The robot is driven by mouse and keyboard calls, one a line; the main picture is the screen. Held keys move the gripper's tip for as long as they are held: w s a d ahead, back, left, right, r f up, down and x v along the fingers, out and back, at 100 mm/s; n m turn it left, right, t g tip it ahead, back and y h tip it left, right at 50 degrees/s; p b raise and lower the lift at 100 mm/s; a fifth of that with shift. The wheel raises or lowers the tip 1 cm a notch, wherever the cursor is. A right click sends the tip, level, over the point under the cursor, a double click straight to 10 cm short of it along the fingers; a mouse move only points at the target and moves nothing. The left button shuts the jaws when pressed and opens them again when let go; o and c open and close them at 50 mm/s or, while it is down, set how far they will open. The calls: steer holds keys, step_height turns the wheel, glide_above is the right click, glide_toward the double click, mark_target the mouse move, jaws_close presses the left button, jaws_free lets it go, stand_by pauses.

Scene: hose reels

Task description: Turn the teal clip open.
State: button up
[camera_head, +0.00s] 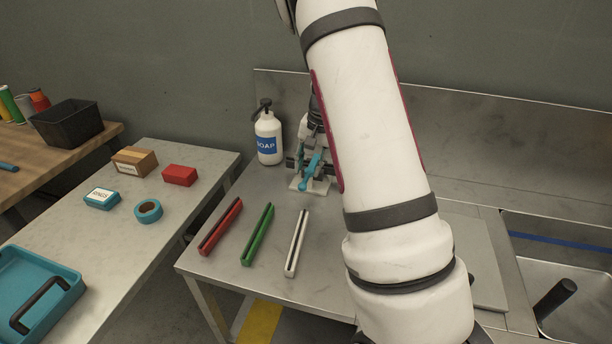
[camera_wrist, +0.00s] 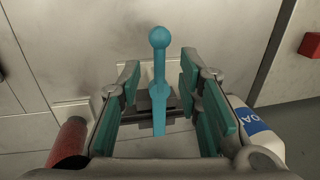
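The teal clip (camera_wrist: 160,82) has a round knob at one end and a slim lever. In the wrist view it lies lengthwise in the picture, over a small grey mount. In the head view the clip (camera_head: 310,169) is on a pale base plate (camera_head: 322,187) near the back of the metal table, partly hidden by my gripper and arm. My gripper (camera_wrist: 159,92) is open, with its teal-padded fingers on either side of the clip and a visible gap to it on both sides. In the head view my gripper (camera_head: 306,150) is partly hidden behind my arm.
A soap bottle (camera_head: 268,138) stands close left of the clip. A red cylinder (camera_wrist: 70,145) is on the other side in the wrist view. Red (camera_head: 221,226), green (camera_head: 258,234) and white (camera_head: 297,243) slotted bars lie in front. A sink (camera_head: 570,275) is at right.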

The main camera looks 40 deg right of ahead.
mark_target(305, 181)
steer(key=shift+w+a+f, duration=0.15)
steer(key=shift+f, duration=0.9)
steer(key=shift+w+a+f, duration=0.1)
steer(key=shift+f, duration=0.9)
